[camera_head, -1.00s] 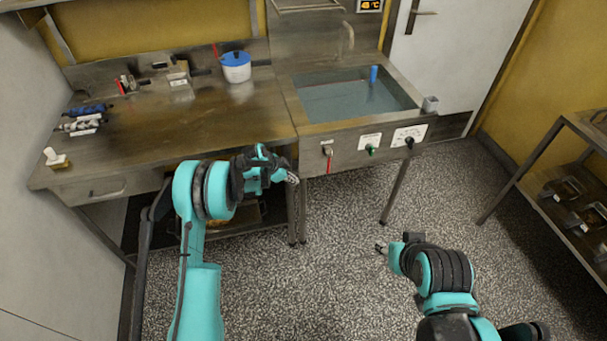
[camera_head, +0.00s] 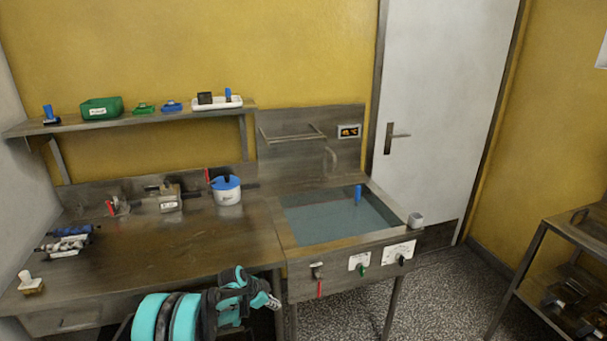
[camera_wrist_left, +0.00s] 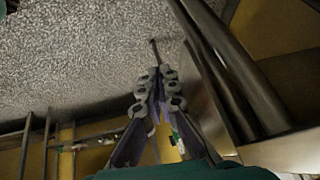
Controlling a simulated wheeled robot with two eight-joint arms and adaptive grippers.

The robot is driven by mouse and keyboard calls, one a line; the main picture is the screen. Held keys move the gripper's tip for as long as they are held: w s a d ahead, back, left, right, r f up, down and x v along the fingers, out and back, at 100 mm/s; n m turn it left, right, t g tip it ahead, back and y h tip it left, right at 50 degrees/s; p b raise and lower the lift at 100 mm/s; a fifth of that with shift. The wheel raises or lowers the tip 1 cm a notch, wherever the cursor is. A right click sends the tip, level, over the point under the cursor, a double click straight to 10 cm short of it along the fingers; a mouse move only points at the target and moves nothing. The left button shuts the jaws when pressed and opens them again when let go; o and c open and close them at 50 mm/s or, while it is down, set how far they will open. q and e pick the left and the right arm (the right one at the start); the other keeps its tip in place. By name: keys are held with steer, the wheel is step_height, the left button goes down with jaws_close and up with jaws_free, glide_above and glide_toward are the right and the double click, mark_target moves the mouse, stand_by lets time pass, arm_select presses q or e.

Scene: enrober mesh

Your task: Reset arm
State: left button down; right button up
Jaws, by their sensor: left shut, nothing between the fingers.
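My left gripper (camera_head: 272,302) is at the bottom of the head view, in front of the workbench's front edge and left of the sink's red-handled valve. In the left wrist view its fingers (camera_wrist_left: 157,75) are together with nothing between them. The speckled floor and dark metal legs show beyond the fingertips. The teal left arm comes in from the bottom edge. My right gripper is not in the head view.
A workbench (camera_head: 150,260) holds a white pot with a blue lid (camera_head: 227,190). A water-filled sink (camera_head: 330,218) stands to its right. A wall shelf (camera_head: 150,117) holds trays. A rack (camera_head: 540,260) stands far right. Floor between sink and rack is clear.

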arm_select(q)
steer(key=s+a+r+n+t+y, duration=0.1)
steer(key=s+r+n, duration=0.2)
steer(key=s+r, duration=0.55)
steer(key=s+a+r+n+y, duration=0.1)
steer(key=s+a+r+n, duration=0.15)
steer(key=s+r, duration=0.6)
steer(key=s+a+r+n+t+y, duration=0.1)
steer(key=s+r+n, duration=0.1)
steer(key=s, duration=0.8)
steer(key=s+a+r+n+t+y, duration=0.1)
steer(key=s+n, duration=0.4)
steer(key=s, duration=0.5)
steer(key=shift+a+r+y, duration=0.4)
steer(key=shift+a+r, duration=0.05)
steer(key=shift+r, duration=0.25)
steer(key=shift+n, duration=0.25)
